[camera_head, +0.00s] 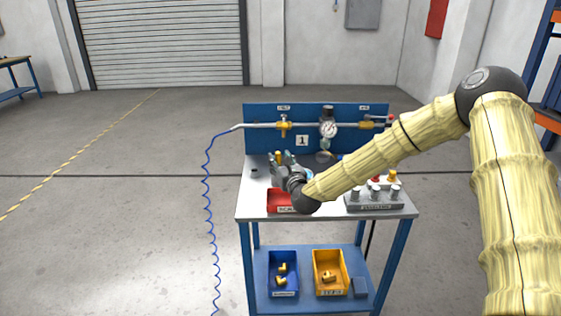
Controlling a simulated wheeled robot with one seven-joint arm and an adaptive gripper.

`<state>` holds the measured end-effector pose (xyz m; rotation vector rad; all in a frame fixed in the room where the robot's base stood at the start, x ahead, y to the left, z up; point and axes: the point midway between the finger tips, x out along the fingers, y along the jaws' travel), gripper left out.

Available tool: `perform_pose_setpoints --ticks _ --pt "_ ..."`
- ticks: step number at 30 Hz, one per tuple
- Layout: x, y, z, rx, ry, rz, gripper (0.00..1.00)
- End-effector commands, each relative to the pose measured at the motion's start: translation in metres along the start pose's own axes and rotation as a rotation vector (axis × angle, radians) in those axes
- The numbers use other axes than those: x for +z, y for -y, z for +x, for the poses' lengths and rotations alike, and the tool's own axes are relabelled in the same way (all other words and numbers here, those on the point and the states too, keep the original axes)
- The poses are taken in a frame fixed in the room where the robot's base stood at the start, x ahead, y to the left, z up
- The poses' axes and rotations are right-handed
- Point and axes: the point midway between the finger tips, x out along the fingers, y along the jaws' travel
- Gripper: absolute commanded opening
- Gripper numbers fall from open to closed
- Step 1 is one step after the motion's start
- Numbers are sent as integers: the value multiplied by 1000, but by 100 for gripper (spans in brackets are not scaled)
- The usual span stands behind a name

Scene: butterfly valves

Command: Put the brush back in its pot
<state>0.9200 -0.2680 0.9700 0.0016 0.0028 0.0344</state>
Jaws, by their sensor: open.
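My gripper (282,157) is over the left half of the white bench top (245,205), its fingers pointing to the back, apart. A small yellow upright piece (278,157) shows by the fingertips; I cannot tell if it is the brush or whether it is touched. A small grey cup-like thing (254,173) stands on the bench top left of my gripper; it may be the pot, but it is too small to be sure. My gripper and wrist hide part of the bench top behind them.
A blue back panel (260,142) carries a pipe with a yellow valve (283,126) and a gauge (328,130). A red bin (279,203) is below my wrist. A grey block with several knobs (375,202) is at right. A blue coiled hose (208,200) hangs at left.

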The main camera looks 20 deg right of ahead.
Motion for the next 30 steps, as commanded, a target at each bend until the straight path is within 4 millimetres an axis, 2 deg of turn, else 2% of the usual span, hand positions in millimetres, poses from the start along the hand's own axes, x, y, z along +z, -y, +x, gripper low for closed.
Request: perform_pose_setpoints --ticks 21,30 --pt "-1 0 -81 -1 1 2 43" --pt "0 0 -90 -1 1 0 43"
